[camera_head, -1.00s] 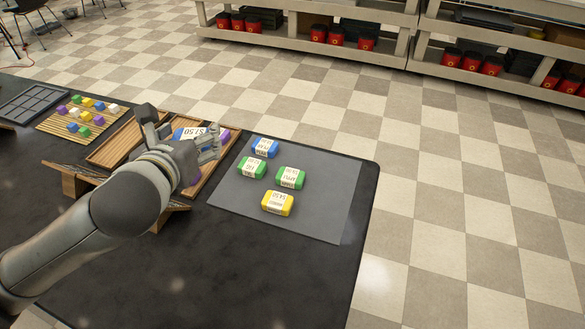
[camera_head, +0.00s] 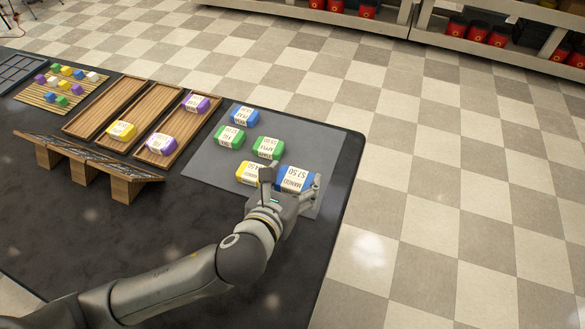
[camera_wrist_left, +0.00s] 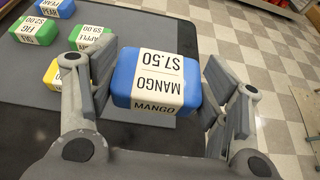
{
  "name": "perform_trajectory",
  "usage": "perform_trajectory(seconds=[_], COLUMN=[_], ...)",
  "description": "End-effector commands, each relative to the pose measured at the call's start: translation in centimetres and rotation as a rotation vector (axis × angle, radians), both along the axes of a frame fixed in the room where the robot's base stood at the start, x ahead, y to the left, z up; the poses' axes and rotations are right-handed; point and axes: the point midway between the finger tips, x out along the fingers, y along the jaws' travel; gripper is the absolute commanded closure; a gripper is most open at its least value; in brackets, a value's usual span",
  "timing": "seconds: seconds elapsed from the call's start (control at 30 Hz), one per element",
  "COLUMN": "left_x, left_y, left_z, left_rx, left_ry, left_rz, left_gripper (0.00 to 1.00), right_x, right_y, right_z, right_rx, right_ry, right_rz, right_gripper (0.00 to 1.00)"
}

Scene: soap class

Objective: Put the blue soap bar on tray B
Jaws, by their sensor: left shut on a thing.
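My left gripper (camera_head: 291,186) is shut on a blue soap bar (camera_head: 298,176) labelled MANGO $7.50, over the near right part of the grey mat (camera_head: 205,172). In the left wrist view the bar (camera_wrist_left: 155,78) sits between the two fingers. A second blue bar (camera_head: 244,115) lies at the mat's far end. Three wooden trays stand side by side: a left tray (camera_head: 98,112) that looks empty, a middle tray (camera_head: 155,100) with a yellow bar (camera_head: 121,130), and a right tray (camera_head: 180,132) with two purple bars. No tray letters are readable. My right gripper is not seen.
Two green bars (camera_head: 229,137) (camera_head: 267,148) and a yellow bar (camera_head: 246,172) lie on the mat, the yellow one close beside my gripper. A wooden stand (camera_head: 88,168) is in front of the trays. A slatted board (camera_head: 50,100) with small coloured blocks lies left of them.

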Motion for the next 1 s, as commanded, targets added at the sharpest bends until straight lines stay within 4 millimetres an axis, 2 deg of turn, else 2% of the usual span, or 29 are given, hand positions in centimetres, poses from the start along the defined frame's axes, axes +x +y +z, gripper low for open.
perform_trajectory(seconds=[0.03,0.2,0.4,0.73,0.9,1.0], left_x=[1.4,5.2,7.8,9.5,9.5,9.5], left_y=[-0.1,-0.5,-0.8,-1.0,-1.0,-1.0], left_z=[-0.6,-2.6,-6.1,-8.0,-10.7,-11.0], left_rx=[0.002,0.001,0.0,-0.001,-0.001,-0.002], left_ry=[-0.002,0.001,0.001,0.0,0.004,0.001], left_rz=[0.003,0.003,0.002,0.002,0.003,0.001], left_gripper=[0.56,0.56,0.56,0.56,0.56,0.56], right_x=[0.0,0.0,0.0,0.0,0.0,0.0], right_y=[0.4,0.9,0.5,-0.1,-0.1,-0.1], right_z=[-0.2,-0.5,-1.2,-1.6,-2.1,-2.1], right_rx=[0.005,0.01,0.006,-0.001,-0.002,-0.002], right_ry=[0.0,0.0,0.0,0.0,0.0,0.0], right_rz=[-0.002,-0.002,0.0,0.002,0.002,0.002], right_gripper=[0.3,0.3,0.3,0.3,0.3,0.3])
